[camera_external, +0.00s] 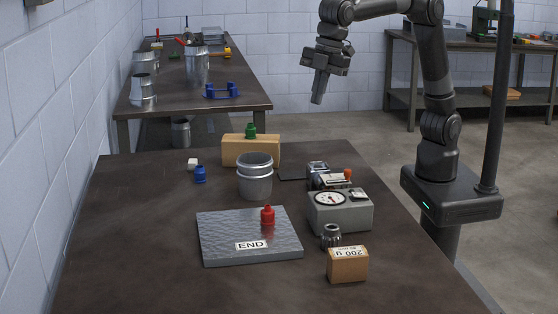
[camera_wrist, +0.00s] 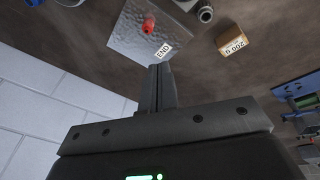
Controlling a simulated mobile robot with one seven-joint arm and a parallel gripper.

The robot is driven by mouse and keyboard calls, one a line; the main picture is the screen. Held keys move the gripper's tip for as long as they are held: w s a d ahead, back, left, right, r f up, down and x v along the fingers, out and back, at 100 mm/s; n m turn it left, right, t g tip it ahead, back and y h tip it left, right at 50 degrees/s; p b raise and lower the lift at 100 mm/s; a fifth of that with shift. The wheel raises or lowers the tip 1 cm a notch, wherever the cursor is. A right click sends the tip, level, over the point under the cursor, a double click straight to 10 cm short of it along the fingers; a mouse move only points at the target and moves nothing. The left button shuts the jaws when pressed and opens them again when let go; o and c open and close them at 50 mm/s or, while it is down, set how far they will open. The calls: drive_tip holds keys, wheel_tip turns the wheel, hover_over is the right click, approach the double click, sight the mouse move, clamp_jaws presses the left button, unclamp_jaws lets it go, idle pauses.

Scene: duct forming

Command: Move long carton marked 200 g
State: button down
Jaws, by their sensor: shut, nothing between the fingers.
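The carton marked 200 g (camera_external: 348,265) is a brown box with a white label on top. It stands at the front right of the near table, to the right of the grey metal plate. It also shows in the wrist view (camera_wrist: 232,42), at the upper right. My gripper (camera_external: 317,100) is shut and empty. It hangs high above the far side of the table, well away from the carton. In the wrist view its fingers (camera_wrist: 161,72) are together. The grey plate (camera_external: 225,244) bears an END label (camera_external: 251,245) and a red bottle-like piece (camera_external: 267,216).
A gauge box (camera_external: 341,213) and a small dark metal fitting (camera_external: 331,236) stand just behind the carton. A metal duct cup (camera_external: 255,178), a wooden block (camera_external: 238,152) and a blue piece (camera_external: 200,174) stand farther back. The table's front left (camera_external: 130,270) is clear.

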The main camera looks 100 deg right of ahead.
drive_tip(key=w+a+f+n+g, duration=0.1)
drive_tip(key=a+f, duration=0.1)
drive_tip(key=a, duration=0.3)
drive_tip(key=w+a+f+n, duration=0.2)
drive_tip(key=a, duration=0.4)
drive_tip(key=n+g, duration=0.2)
drive_tip(key=n, duration=0.3)
hover_over(352, 253)
drive_tip(key=a, duration=0.7)
wheel_tip(352, 253, down, 19)
drive_tip(key=shift+h, duration=0.4)
wheel_tip(352, 253, down, 10)
drive_tip(key=shift+r, duration=0.15)
drive_tip(key=shift+d+r, duration=0.3)
drive_tip(key=shift+d, duration=0.45)
drive_tip(key=shift+d+f, duration=0.1)
drive_tip(key=shift+d, duration=1.05)
drive_tip(key=shift+d, duration=1.6)
